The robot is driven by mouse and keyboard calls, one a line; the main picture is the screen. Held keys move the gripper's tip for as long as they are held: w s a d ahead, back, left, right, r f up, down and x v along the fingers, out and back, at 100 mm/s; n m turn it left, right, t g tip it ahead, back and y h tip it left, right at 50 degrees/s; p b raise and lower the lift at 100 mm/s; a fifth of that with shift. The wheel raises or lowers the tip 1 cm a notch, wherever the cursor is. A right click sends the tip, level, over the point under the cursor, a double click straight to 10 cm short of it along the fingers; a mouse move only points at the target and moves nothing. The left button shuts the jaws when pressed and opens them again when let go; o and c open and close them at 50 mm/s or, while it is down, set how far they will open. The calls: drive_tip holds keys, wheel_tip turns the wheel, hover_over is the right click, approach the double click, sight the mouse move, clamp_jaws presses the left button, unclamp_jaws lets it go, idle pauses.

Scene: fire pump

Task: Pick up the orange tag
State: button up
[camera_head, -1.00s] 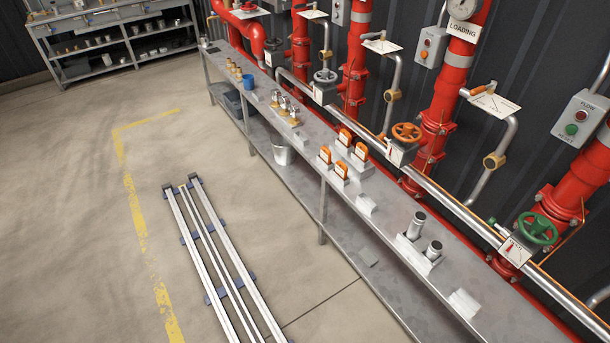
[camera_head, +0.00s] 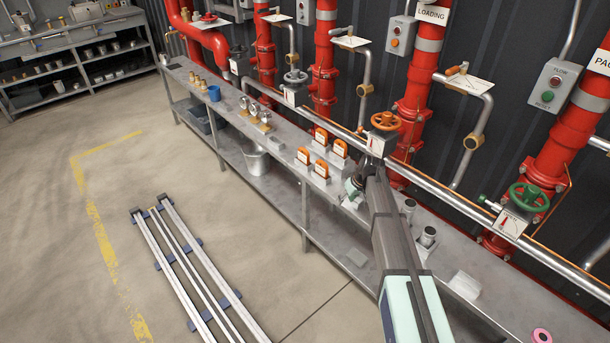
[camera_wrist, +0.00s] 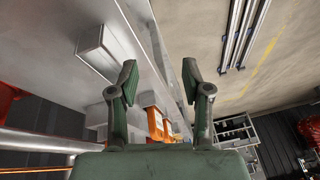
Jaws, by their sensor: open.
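Several orange tags with white labels stand upright in grey holders on the long metal bench, in the middle of the head view; one orange tag (camera_head: 304,155) is at the front left. Others are the back-left tag (camera_head: 321,135), the back-right tag (camera_head: 340,147) and the front-right tag (camera_head: 320,168). My gripper (camera_head: 352,190) is over the bench, to the right of the tags. In the wrist view my gripper (camera_wrist: 160,82) is open and empty, and orange tags (camera_wrist: 153,118) show beyond and below its fingers, partly hidden.
The metal bench (camera_head: 280,172) also holds brass-based fittings (camera_head: 255,112), a blue cup (camera_head: 214,93) and metal cylinders (camera_head: 428,237). Red pipes, an orange valve wheel (camera_head: 385,121) and a green valve wheel (camera_head: 528,197) line the wall behind. The floor in front has metal rails (camera_head: 190,265).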

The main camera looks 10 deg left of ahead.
sight(322, 162)
drive_tip(key=w+a+r+n+t+y, duration=0.1)
drive_tip(key=w+a+r+n, duration=0.15)
drive_tip(key=w+r, duration=0.45)
drive_tip(key=w+a+r+n+t+y, duration=0.1)
drive_tip(key=w+a+r, duration=0.3)
drive_tip(key=w+r, duration=0.25)
drive_tip(key=shift+m, duration=0.25)
drive_tip(key=x, duration=0.3)
drive_tip(key=p+x, duration=0.1)
drive_tip(key=x, duration=0.2)
drive_tip(key=p+x, duration=0.1)
drive_tip(key=x, duration=0.3)
drive_tip(key=shift+d+f, duration=0.25)
drive_tip(key=shift+p+x, duration=1.2)
drive_tip(key=shift+x, duration=1.85)
drive_tip(key=shift+s+d+f, duration=0.1)
drive_tip(key=shift+d, duration=0.1)
clamp_jaws()
